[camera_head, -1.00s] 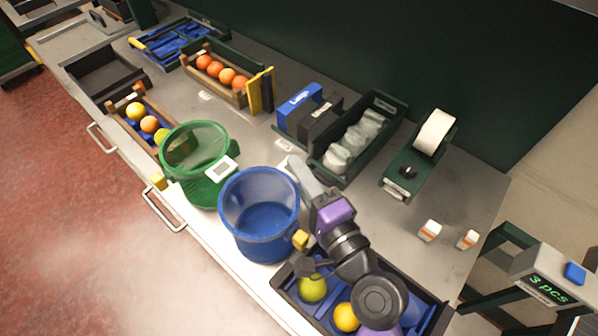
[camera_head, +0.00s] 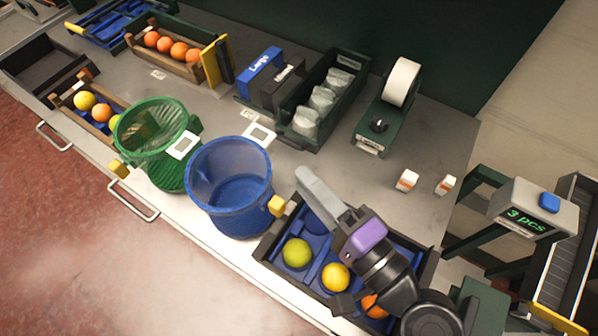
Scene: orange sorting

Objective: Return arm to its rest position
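My arm (camera_head: 385,265) reaches in from the lower right of the head view, over a black tray with blue compartments (camera_head: 270,240). I cannot make out the gap between the fingertips, and no fruit shows held. In the tray lie a green fruit (camera_head: 297,253), a yellow fruit (camera_head: 336,277) and an orange one (camera_head: 374,305) partly hidden by my arm.
A blue bucket (camera_head: 230,190) and a green basket (camera_head: 155,140) stand left of the tray. Wooden crates of fruit (camera_head: 165,62) are at the back left. A dark green bin (camera_head: 335,95), a label roll (camera_head: 402,82) and a "3 pcs" display (camera_head: 525,232) are further right.

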